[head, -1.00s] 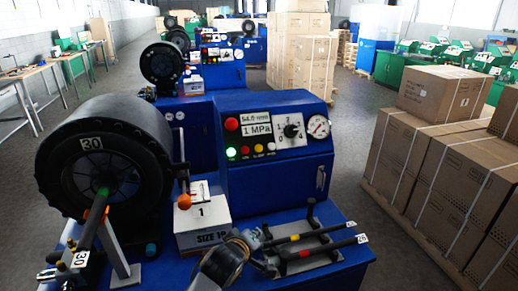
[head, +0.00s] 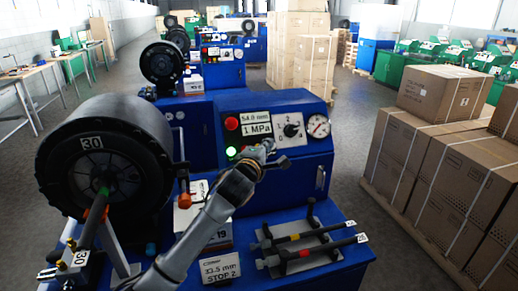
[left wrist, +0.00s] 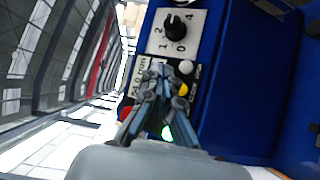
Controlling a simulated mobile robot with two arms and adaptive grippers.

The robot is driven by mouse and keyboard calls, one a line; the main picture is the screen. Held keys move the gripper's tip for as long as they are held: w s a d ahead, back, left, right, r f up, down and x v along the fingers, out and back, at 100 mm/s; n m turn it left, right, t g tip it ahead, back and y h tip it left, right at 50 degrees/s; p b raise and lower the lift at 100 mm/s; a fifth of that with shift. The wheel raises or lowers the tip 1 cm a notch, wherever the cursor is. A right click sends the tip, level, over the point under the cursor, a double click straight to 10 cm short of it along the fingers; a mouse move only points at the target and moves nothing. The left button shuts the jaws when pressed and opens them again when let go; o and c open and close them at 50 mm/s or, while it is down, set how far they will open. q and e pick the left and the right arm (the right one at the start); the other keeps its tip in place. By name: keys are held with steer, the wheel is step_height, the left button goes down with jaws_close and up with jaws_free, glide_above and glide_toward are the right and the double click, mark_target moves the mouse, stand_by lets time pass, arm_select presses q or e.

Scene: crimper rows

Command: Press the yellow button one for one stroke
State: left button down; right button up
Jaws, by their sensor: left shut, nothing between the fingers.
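The yellow button (left wrist: 183,90) shows in the left wrist view, between a white button (left wrist: 186,67) and a green-lit button (left wrist: 167,132), right beside my fingers. In the head view my gripper hides it on the blue control box's panel. My left gripper (left wrist: 162,75) is shut and empty, its tips over the panel next to the yellow button. In the head view this gripper (head: 264,150) is in front of the button row. I cannot tell whether it touches any button. My right gripper is not in view.
A red button (head: 232,124), display (head: 255,122), dial (head: 290,130) and gauge (head: 318,126) crowd the panel. A black crimper drum (head: 105,160) stands left. Boxes (head: 440,150) stand right.

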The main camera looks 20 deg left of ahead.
arm_select(q)
steer(key=w+a+f+b, duration=0.4)
steer(key=w, duration=0.2)
steer(key=shift+f, duration=0.4)
stand_by(0.5)
steer(key=shift+f, duration=0.1)
stand_by(0.7)
steer(key=shift+w+a+f+b, duration=0.15)
steer(key=shift+w+a+b, duration=0.05)
steer(key=shift+w+b, duration=0.1)
